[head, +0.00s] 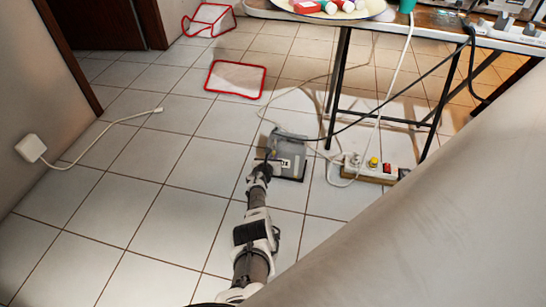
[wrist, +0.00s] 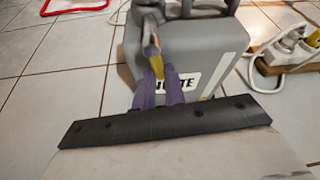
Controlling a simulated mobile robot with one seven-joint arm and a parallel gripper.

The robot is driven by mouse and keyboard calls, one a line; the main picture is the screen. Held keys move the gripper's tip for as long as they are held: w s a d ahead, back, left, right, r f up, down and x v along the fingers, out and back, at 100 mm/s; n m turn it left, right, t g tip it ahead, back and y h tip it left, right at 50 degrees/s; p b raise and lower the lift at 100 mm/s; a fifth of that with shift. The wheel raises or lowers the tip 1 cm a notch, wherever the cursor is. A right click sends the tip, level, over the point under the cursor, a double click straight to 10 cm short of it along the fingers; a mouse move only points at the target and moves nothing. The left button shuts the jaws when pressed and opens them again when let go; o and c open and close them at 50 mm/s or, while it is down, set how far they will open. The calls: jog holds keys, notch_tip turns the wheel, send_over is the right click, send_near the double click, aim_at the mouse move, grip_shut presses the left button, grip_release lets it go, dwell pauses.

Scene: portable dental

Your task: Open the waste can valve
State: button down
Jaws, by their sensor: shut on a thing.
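The waste can (head: 291,146) is a grey box-shaped container on the tiled floor beside the table. In the wrist view the can (wrist: 205,45) fills the upper middle, and its white label is partly hidden by my gripper. The valve (wrist: 152,50) is a narrow yellow lever below a grey fitting on the can's near side. My gripper (wrist: 159,90) has purple fingers, shut on the valve lever, one on each side of it. In the head view my gripper (head: 262,168) is at the can's near left side, and the valve is too small to make out.
A table (head: 343,70) with thin black legs stands behind and right of the can. A power strip (head: 370,172) with plugs and loose cables lies right of the can. A red frame (head: 236,80) lies on the floor behind. The floor to the left is mostly clear.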

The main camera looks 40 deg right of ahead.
jog(key=c, duration=1.5)
grip_release()
jog(key=shift+o, duration=0.2)
jog(key=shift+r, duration=0.1)
jog(key=p+v, duration=1.3)
jog(key=p, duration=0.2)
jog(key=shift+s+a, duration=0.15)
jog(key=shift+a, duration=0.15)
jog(key=shift+r, duration=0.1)
